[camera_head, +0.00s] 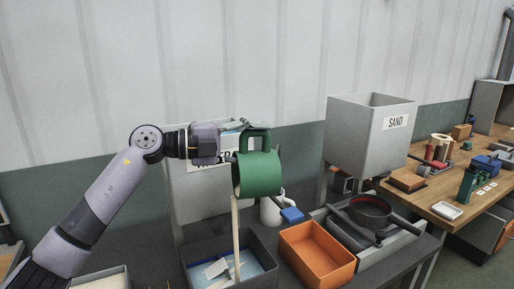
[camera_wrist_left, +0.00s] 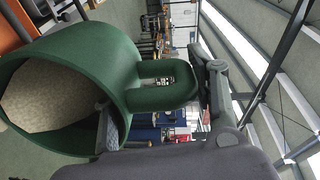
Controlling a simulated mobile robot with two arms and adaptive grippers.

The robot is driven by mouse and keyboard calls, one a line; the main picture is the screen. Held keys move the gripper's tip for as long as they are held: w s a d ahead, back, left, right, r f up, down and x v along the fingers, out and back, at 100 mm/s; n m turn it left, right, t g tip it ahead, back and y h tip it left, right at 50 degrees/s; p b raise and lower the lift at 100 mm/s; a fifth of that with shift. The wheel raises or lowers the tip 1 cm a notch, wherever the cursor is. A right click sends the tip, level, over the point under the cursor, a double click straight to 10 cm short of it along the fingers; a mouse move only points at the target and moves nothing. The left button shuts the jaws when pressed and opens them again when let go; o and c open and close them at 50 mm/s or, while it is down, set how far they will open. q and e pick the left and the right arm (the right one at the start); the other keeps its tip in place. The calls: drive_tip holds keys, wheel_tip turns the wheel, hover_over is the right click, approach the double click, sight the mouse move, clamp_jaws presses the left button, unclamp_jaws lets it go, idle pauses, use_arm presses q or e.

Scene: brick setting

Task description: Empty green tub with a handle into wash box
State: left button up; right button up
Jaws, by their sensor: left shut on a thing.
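The green tub with a handle (camera_head: 258,174) is tipped on its side in the air, its handle upward and its mouth toward the lower left. My left gripper (camera_head: 244,128) is shut on the handle. A pale, sand-coloured stream falls from the mouth into a dark grey box with a blue inside (camera_head: 266,262), apparently the wash box. In the left wrist view the tub (camera_wrist_left: 85,60) still has beige, grainy contents in it, and the gripper fingers (camera_wrist_left: 163,100) are at its handle. My right gripper is not in view.
An orange bin (camera_head: 318,257) stands right of the grey box. A black pan (camera_head: 371,212) lies on a tray farther right. A white jug (camera_head: 271,212) stands behind. A large SAND hopper (camera_head: 362,140) rises at right, beside a cluttered wooden table (camera_head: 426,202).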

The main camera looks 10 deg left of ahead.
use_arm(q)
drive_tip(key=shift+s+a+r+t+h+b, duration=0.25)
drive_tip(key=shift+a+r+h+b, duration=0.2)
drive_tip(key=shift+a+r+b, duration=0.15)
drive_tip(key=shift+s+a+r+t+h+b, duration=0.2)
drive_tip(key=shift+a+r+h+b, duration=0.25)
drive_tip(key=shift+r, duration=0.25)
drive_tip(key=shift+a+r+h+b, duration=0.8)
drive_tip(key=shift+a+r+b, duration=0.1)
drive_tip(key=shift+a, duration=0.1)
wheel_tip(320, 180, up, 6)
drive_tip(key=g+y+p, duration=0.1)
drive_tip(key=y+p, duration=0.4)
drive_tip(key=p, duration=1.5)
hover_over(244, 132)
drive_tip(key=f+v, duration=0.1)
drive_tip(key=v, duration=0.3)
drive_tip(key=shift+w+r, duration=0.1)
drive_tip(key=shift+r, duration=0.05)
idle(0.3)
wheel_tip(244, 132, up, 2)
drive_tip(key=g+y, duration=0.2)
drive_tip(key=y, duration=0.2)
drive_tip(key=g+y, duration=0.2)
drive_tip(key=y, duration=0.3)
drive_tip(key=shift+p, duration=0.35)
